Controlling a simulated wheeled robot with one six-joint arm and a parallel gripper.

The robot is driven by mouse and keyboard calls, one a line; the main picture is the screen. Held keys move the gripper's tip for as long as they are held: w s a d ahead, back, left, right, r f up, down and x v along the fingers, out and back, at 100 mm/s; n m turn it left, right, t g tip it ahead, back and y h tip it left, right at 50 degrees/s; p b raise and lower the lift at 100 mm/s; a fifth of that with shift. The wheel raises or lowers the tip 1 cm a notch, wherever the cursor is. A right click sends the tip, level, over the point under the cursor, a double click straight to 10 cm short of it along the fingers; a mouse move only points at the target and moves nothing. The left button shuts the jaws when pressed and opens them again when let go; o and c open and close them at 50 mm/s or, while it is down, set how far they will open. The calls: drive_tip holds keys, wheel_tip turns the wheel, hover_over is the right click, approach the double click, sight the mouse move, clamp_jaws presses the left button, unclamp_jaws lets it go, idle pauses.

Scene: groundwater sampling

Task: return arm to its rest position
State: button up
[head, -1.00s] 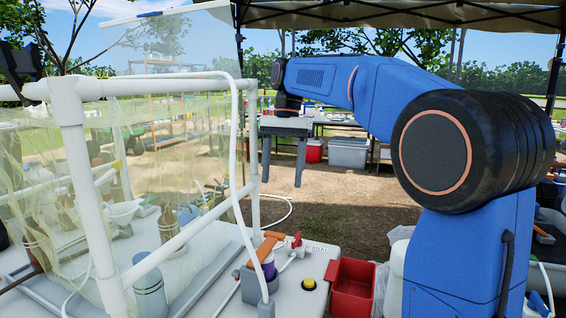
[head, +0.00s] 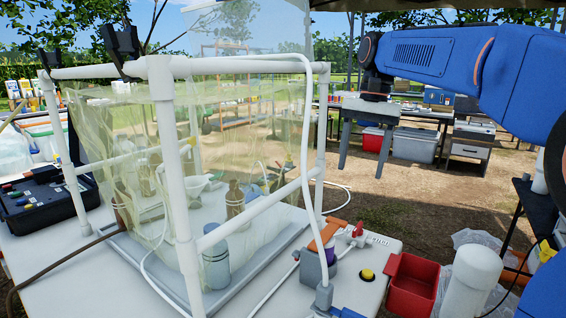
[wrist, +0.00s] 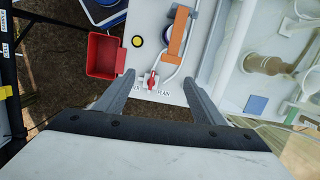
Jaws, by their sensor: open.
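My gripper (head: 368,128) hangs from my blue arm in the upper right of the head view, its two grey fingers pointing down and spread apart with nothing between them. It is above and beyond the right end of the white table. In the wrist view my gripper (wrist: 158,88) is open, seen from above. A valve with a red handle (wrist: 152,80) and an orange clamp-like piece (wrist: 179,35) lie below, in line with the gap between the fingers, and the fingers appear clear of them.
A clear-walled enclosure with a white pipe frame (head: 168,130) stands on the white table (head: 60,265), holding bottles. A red bin (head: 412,290) hangs at the table's right edge, beside a white cylinder (head: 472,280). Open ground lies beyond the table.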

drive_tip(key=s+d+f+n+t, duration=0.3)
drive_tip(key=s+f, duration=0.9)
drive_tip(key=s+d+f+n+t+h, duration=0.1)
drive_tip(key=s+d+f+n+t, duration=0.2)
drive_tip(key=s+f, duration=1)
drive_tip(key=shift+s+f+n+h, duration=0.2)
drive_tip(key=shift+s+n+h, duration=0.05)
drive_tip(key=shift+n+h, duration=0.05)
drive_tip(key=shift+c, duration=0.2)
